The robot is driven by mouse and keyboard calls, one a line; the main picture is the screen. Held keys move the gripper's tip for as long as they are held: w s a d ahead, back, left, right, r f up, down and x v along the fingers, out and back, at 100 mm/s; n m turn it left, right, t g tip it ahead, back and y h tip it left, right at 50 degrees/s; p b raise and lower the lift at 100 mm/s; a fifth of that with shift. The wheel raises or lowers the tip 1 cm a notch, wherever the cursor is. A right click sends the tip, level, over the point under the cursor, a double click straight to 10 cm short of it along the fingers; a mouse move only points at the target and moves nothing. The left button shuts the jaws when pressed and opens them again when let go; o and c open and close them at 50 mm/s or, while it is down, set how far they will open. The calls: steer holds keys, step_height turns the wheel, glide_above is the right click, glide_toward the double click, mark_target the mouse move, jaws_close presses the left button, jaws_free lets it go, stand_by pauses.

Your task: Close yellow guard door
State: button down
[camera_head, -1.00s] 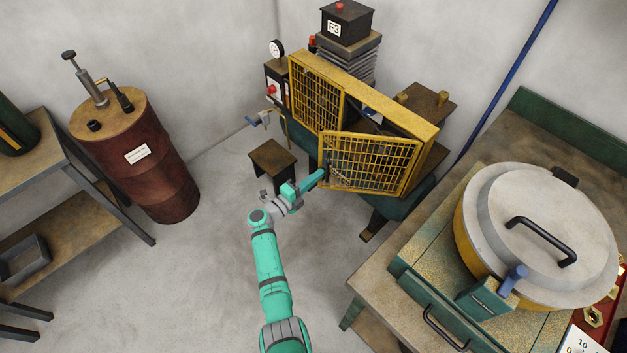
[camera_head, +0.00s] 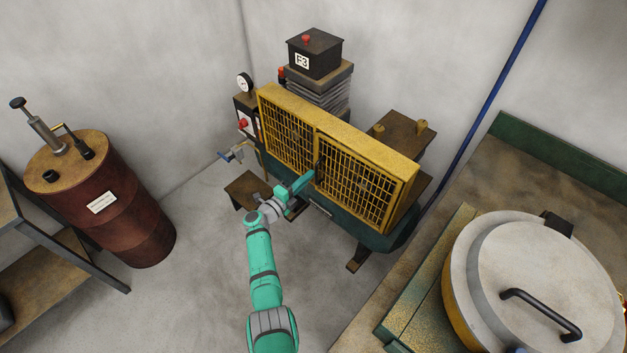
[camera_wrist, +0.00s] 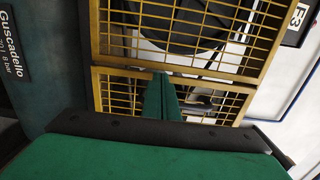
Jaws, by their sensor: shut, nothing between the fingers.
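My gripper (camera_head: 312,174) is at the door's left edge, near the middle seam, and looks shut and empty. In the wrist view the green fingers (camera_wrist: 163,97) are together in front of the yellow mesh (camera_wrist: 215,100). Whether the fingertips touch the door cannot be told.
A small brown stool (camera_head: 246,189) stands left of my arm. A red-brown barrel (camera_head: 122,205) is at the left. A bench (camera_head: 545,160) with a large round lidded pot (camera_head: 530,270) fills the right. Open floor lies around my arm.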

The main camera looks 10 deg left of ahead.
steer(key=shift+w, duration=0.1)
steer(key=shift+a, duration=0.1)
stand_by(0.3)
steer(key=v, duration=1)
steer(key=shift+s, duration=0.4)
steer(key=shift+a, duration=0.2)
